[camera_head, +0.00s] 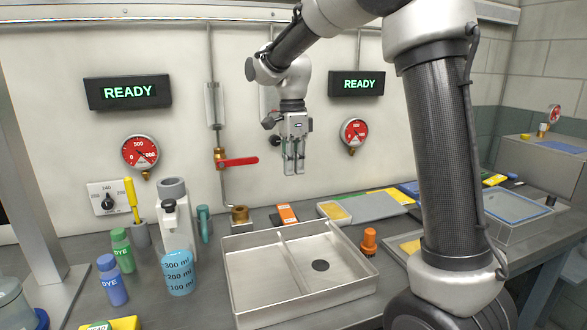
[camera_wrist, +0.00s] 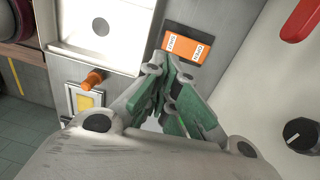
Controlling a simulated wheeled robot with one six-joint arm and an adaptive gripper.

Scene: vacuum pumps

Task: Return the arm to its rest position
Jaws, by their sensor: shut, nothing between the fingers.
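My arm reaches in from the upper right of the head view and bends down at the wrist. My gripper (camera_head: 294,168) hangs pointing down in front of the back wall, above the bench and behind the metal sink tray (camera_head: 233,290). Its fingers are together and hold nothing. In the wrist view my gripper's fingertips (camera_wrist: 172,62) meet, close in the picture to an orange and black box (camera_wrist: 188,46) on the bench. I cannot tell the height above the bench exactly.
A red-handled valve (camera_head: 238,162) and a red gauge (camera_head: 355,132) are on the wall beside the gripper. A blue beaker (camera_head: 177,273), dye bottles (camera_head: 112,280) and a white pump-like device (camera_head: 176,222) stand left. An orange knob (camera_head: 369,240) stands right of the tray.

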